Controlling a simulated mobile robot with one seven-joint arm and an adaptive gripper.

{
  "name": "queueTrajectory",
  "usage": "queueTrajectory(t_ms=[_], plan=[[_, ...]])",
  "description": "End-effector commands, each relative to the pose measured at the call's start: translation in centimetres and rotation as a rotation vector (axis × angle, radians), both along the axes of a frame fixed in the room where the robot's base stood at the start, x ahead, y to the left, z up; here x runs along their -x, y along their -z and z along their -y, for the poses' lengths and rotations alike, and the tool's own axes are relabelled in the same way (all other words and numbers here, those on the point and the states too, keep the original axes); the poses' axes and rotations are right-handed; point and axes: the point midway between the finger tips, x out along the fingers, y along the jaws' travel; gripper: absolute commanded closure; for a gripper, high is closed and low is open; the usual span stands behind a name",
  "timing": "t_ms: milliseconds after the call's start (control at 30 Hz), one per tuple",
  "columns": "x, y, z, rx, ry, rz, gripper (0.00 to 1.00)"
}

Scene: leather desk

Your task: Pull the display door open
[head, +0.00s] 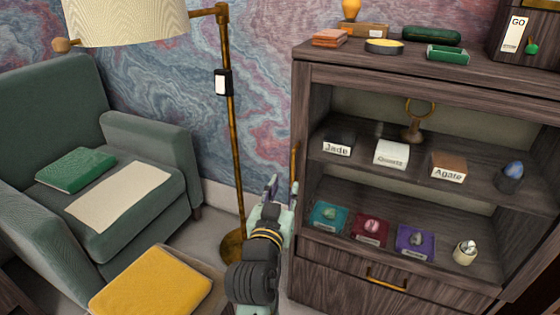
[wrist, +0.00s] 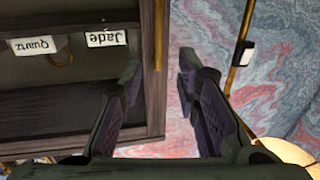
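The display cabinet (head: 400,78) is dark wood, with two shelves of specimens visible through its front. I cannot tell whether a clear pane covers the front. A slim vertical brass handle (head: 294,163) is at the cabinet's left front edge. In the wrist view, which is upside down, a thin upright bar that looks like this handle (wrist: 158,35) lies between the finger lines, beyond the tips. My gripper (head: 281,187) is just below and left of the handle in the head view. Its fingers are spread with nothing between them in the wrist view (wrist: 160,78). Contact with the handle is not visible.
A floor lamp (head: 231,130) stands left of the cabinet. A green armchair (head: 150,135) and a yellow-cushioned stool (head: 150,285) are further left. A drawer with a brass pull (head: 387,284) is below the shelves. Small items stand on the cabinet top.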

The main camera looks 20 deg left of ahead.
Motion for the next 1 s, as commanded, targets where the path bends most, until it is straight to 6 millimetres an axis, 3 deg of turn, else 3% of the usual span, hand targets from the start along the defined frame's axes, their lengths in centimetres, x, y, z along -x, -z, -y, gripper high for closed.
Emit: queueTrajectory(t_ms=[167, 600, 1000], plan=[[-1.8, 0.0, -0.1, 0.003, 0.007, -0.004, 0.71], [-9.3, -0.1, -1.4, 0.001, 0.003, -0.002, 0.71], [-10.6, 0.1, -1.6, 0.001, 0.003, -0.001, 0.71]])
